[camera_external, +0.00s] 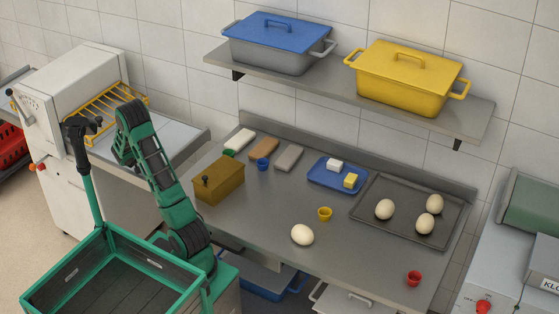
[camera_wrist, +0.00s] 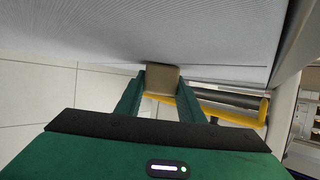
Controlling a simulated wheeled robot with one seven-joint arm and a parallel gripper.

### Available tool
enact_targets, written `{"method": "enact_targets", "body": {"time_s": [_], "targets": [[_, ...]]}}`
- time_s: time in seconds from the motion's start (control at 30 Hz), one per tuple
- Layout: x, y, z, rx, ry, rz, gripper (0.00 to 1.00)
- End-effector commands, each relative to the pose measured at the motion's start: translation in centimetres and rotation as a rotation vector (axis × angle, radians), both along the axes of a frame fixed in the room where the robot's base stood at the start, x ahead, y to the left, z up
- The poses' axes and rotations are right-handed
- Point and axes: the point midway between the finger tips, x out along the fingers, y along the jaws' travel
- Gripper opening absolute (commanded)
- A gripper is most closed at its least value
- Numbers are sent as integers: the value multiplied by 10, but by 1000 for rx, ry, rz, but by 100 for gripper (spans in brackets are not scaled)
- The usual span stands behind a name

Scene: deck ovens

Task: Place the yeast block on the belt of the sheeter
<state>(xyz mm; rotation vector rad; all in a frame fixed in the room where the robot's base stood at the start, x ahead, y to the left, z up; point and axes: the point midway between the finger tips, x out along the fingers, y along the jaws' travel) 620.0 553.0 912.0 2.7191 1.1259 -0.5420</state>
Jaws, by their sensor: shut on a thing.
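The yeast block (camera_wrist: 162,77) is a small beige block between the fingertips of my gripper (camera_wrist: 162,83) in the wrist view. My gripper is shut on it. The pale grey belt (camera_wrist: 130,35) of the sheeter fills the top of that view, right against the block's far end. I cannot tell whether block and belt touch. In the external view the belt (camera_external: 176,140) runs out to the right of the white sheeter (camera_external: 72,85). My arm reaches up in front of the belt there and hides the block and most of the gripper.
The sheeter's yellow guard (camera_external: 112,100) is close to my arm; it also shows in the wrist view (camera_wrist: 225,115), beside a dark roller (camera_wrist: 230,98).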

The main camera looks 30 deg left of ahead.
Motion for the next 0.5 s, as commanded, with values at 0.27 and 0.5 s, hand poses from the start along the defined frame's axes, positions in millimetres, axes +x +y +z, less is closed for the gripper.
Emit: {"method": "enact_targets", "body": {"time_s": [0.27, 0.5], "targets": [[0, 0, -2, 0, 0, 0, 54], [0, 0, 1, 1, -1, 0, 54]]}}
